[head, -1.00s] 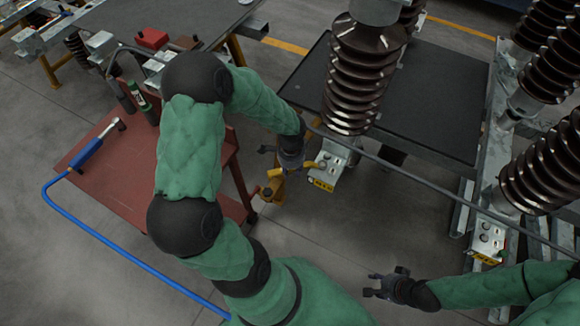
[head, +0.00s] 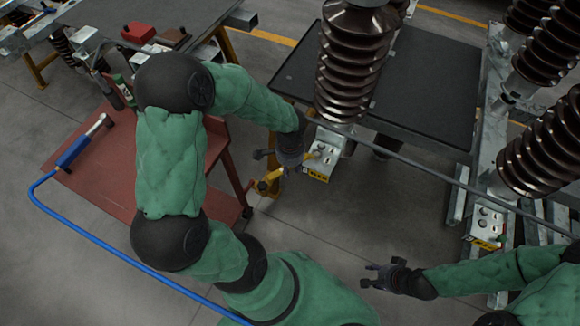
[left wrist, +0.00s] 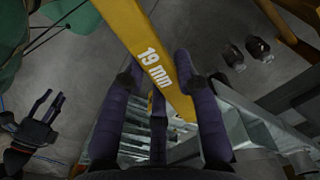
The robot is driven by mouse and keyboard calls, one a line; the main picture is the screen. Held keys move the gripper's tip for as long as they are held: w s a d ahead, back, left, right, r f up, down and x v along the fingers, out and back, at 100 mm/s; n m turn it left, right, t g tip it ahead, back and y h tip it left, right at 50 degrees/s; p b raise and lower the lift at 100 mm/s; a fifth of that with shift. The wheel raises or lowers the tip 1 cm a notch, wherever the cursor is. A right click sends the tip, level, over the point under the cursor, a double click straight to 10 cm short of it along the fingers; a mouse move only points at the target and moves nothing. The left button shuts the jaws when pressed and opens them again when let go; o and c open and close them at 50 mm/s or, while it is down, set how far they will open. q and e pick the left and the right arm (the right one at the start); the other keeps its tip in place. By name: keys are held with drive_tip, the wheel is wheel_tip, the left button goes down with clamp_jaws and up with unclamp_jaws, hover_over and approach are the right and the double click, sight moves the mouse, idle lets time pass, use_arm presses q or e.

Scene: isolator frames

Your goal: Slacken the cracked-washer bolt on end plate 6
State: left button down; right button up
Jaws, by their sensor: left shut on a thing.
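My left gripper (head: 286,168) is shut on a yellow spanner (head: 268,182). In the left wrist view the spanner (left wrist: 152,58) is marked "19 mm" and runs between the purple-grey fingers (left wrist: 160,85). Beside the gripper, under the nearest brown insulator, is a metal end plate (head: 327,148) with a yellow label whose number is too small to read. The spanner's end is close to this plate; I cannot tell whether it touches a bolt. The cracked washer cannot be made out. My right gripper (head: 380,277) is open and empty, over bare floor; it also shows in the left wrist view (left wrist: 42,112).
Brown ribbed insulators (head: 355,65) rise near my left arm. A second labelled plate (head: 487,225) is at the right. Floor between the arms is clear.

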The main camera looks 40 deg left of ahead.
use_arm(q)
drive_tip(key=shift+r+p, duration=2.35)
drive_tip(key=shift+r, duration=0.8)
drive_tip(key=shift+f, duration=0.1)
